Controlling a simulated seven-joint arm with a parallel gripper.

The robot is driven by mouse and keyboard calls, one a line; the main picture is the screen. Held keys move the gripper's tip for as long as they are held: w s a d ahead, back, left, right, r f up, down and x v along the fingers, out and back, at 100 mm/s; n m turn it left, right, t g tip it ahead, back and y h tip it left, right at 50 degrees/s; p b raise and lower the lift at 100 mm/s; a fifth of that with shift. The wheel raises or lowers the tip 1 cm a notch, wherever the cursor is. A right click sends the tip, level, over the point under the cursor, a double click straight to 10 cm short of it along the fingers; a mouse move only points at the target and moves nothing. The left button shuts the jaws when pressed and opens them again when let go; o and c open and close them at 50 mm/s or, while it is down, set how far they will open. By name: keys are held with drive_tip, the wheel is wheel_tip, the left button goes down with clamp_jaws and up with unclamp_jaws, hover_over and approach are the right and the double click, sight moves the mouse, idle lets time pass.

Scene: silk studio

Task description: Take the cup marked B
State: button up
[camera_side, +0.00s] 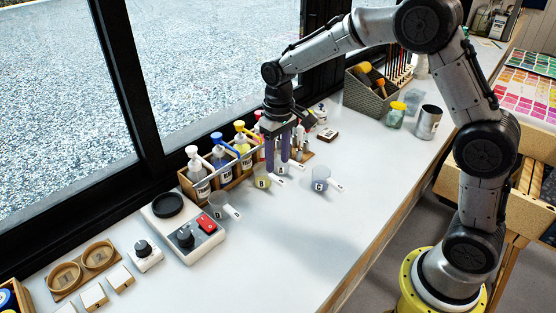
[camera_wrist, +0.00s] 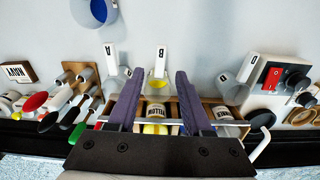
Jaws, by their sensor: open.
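In the wrist view, my gripper (camera_wrist: 159,76) frames the cup without visible contact. I cannot tell the exact height of the fingertips.
Cup A (camera_wrist: 116,80) and cup D (camera_wrist: 235,85) flank cup B. A wooden rack of pump bottles (camera_side: 222,181) stands behind. The front counter is clear.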

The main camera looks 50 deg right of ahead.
sight(278, 179)
drive_tip(key=shift+s+f, duration=0.1)
drive_tip(key=shift+f, duration=3.35)
clamp_jaws()
drive_tip(key=shift+r, duration=0.15)
drive_tip(key=shift+r, duration=1)
drive_tip(key=shift+r, duration=0.1)
